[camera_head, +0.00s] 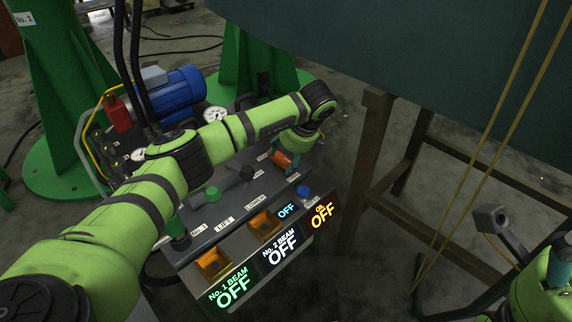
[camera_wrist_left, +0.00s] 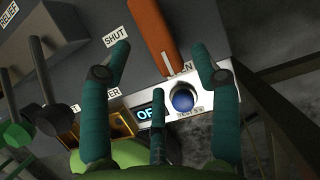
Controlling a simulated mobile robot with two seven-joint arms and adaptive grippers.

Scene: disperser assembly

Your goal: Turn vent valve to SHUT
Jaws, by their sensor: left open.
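The vent valve's orange handle (camera_wrist_left: 150,35) lies between the two outer teal fingers of my left gripper (camera_wrist_left: 160,52) in the left wrist view. The gripper is open around the handle, with a gap on both sides. The handle's white-marked end points at a partly hidden label ending in "N". The SHUT label (camera_wrist_left: 117,37) is to the handle's left. In the head view the orange handle (camera_head: 283,160) shows at the panel's far right, under my left gripper (camera_head: 284,157). Part of my right arm shows at the lower right; its fingers are unclear.
The control panel (camera_head: 222,232) carries LIFT and LOWER labels, orange switches, and lit OFF displays. A blue button (camera_wrist_left: 183,100) is close below the handle. A blue motor (camera_head: 178,92) stands behind. A brown frame (camera_head: 366,165) stands right of the panel.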

